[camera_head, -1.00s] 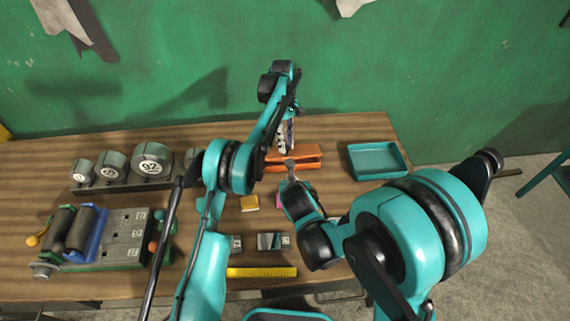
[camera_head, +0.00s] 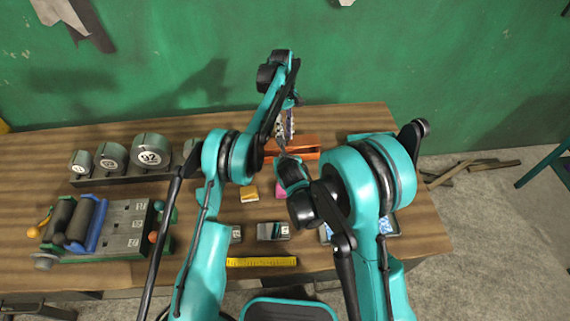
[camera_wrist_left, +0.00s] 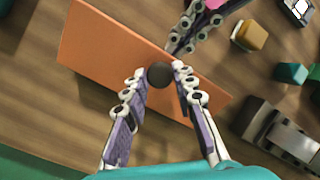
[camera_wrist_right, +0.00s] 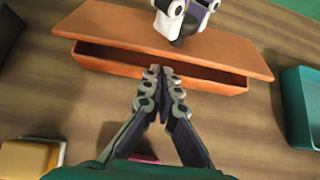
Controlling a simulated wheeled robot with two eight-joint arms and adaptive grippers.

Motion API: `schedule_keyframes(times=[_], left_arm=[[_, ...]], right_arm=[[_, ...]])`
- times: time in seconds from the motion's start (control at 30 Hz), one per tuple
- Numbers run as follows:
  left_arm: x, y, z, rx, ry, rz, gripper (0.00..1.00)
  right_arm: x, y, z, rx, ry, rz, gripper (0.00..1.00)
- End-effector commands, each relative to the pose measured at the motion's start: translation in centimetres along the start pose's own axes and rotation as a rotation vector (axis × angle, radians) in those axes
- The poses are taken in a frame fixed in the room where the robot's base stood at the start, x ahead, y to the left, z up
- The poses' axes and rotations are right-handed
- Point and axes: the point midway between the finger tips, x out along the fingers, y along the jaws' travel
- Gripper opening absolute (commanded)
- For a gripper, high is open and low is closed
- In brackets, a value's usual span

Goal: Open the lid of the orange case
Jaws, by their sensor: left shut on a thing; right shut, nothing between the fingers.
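The orange case (camera_wrist_right: 170,72) stands on the wooden table, in the middle of the right wrist view. Its flat orange lid (camera_wrist_left: 105,45) has a dark round knob (camera_wrist_left: 160,73). My left gripper (camera_head: 285,133) is above the lid, its fingers (camera_wrist_left: 160,70) shut on the knob from both sides. In the right wrist view a dark gap shows between the lid's near edge and the front wall. My right gripper (camera_wrist_right: 160,73) is shut and empty, its tips at that front wall near the gap. I cannot tell whether they touch it. In the head view the arms partly hide the case.
A teal tray (camera_wrist_right: 300,105) stands right of the case. A yellow block (camera_head: 249,193), a pink piece (camera_head: 281,190) and a dark block (camera_head: 272,231) lie nearer me. A yellow ruler (camera_head: 262,262) lies near the front edge. Round weights (camera_head: 152,152) stand on the left.

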Motion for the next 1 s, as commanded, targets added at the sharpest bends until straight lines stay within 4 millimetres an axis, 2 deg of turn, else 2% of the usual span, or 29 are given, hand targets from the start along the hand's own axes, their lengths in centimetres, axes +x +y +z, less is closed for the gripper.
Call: schedule_keyframes(times=[0.13, 0.5, 0.7, 0.9, 0.93, 1.0], left_arm=[[0.0, 0.0, 0.0, 0.0, -0.001, -0.001, 0.0], [0.0, 0.0, 0.0, 0.0, -0.001, -0.001, 0.0], [0.0, 0.0, 0.0, 0.0, -0.001, -0.001, 0.0], [0.1, -0.1, 0.1, 0.0, -0.002, -0.004, 0.0], [0.1, -0.1, 0.1, 0.0, -0.002, -0.005, 0.29], [0.1, -0.1, 0.1, 0.0, -0.002, -0.006, 0.47]], right_arm=[[-0.3, 0.0, 0.9, 0.0, 0.0, 0.0, 0.0], [-0.4, 0.0, 1.1, 0.0, 0.0, 0.0, 0.0], [-0.9, 0.0, 2.6, 0.0, -0.002, 0.0, 0.0], [-0.9, 0.0, 2.7, 0.0, -0.006, 0.0, 0.0], [-0.9, 0.0, 2.7, -0.001, -0.006, 0.0, 0.0], [-0.9, 0.0, 2.7, 0.0, -0.006, 0.0, 0.0]])
